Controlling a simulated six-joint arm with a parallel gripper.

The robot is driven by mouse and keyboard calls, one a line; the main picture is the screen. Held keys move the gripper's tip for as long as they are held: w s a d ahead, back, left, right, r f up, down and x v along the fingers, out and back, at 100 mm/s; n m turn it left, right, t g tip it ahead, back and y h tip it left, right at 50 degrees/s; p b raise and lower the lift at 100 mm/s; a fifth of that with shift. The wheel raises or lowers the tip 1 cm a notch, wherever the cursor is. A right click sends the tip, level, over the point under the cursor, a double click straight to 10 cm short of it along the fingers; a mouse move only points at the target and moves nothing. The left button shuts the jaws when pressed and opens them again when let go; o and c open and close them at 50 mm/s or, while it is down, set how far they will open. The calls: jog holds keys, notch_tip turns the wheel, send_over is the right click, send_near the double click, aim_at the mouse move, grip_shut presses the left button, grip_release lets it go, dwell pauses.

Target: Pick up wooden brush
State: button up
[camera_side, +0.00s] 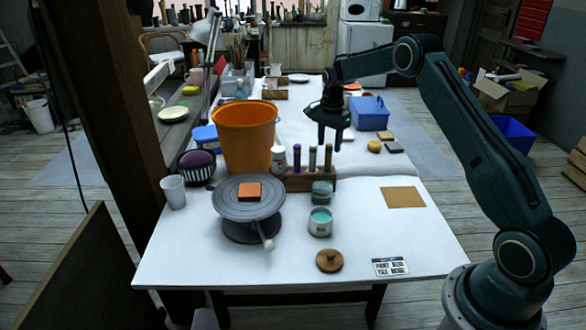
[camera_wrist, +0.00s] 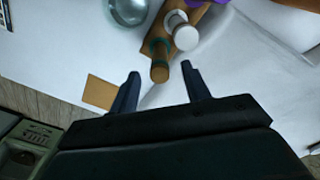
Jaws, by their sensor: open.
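I cannot make out a wooden brush for certain. A pale stick with a rounded end (camera_side: 266,234) leans at the front of the grey turntable (camera_side: 230,208); I cannot tell if it is a brush. My gripper (camera_side: 329,143) is open and empty, pointing down above the table, near the wooden rack (camera_side: 296,183). In the wrist view, the fingers of my gripper (camera_wrist: 160,77) are spread apart. A brown-topped cylinder (camera_wrist: 160,64) of the rack shows between and beyond the fingertips; no contact is visible.
An orange bucket (camera_side: 244,135) stands left of the rack. A glaze jar (camera_side: 320,223) and round wooden lid (camera_side: 329,261) are in front. A blue basket (camera_side: 370,113) stands behind right. The table is clear around the brown square (camera_side: 403,197).

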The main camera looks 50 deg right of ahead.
jog(key=shift+f, duration=0.1)
send_over(327, 171)
jog(key=d, duration=0.1)
jog(key=shift+w+f, duration=0.15)
jog(key=shift+f, duration=1.1)
jog(key=shift+w+f, duration=0.15)
jog(key=shift+f, duration=1.1)
jog(key=shift+c, duration=0.2)
grip_shut()
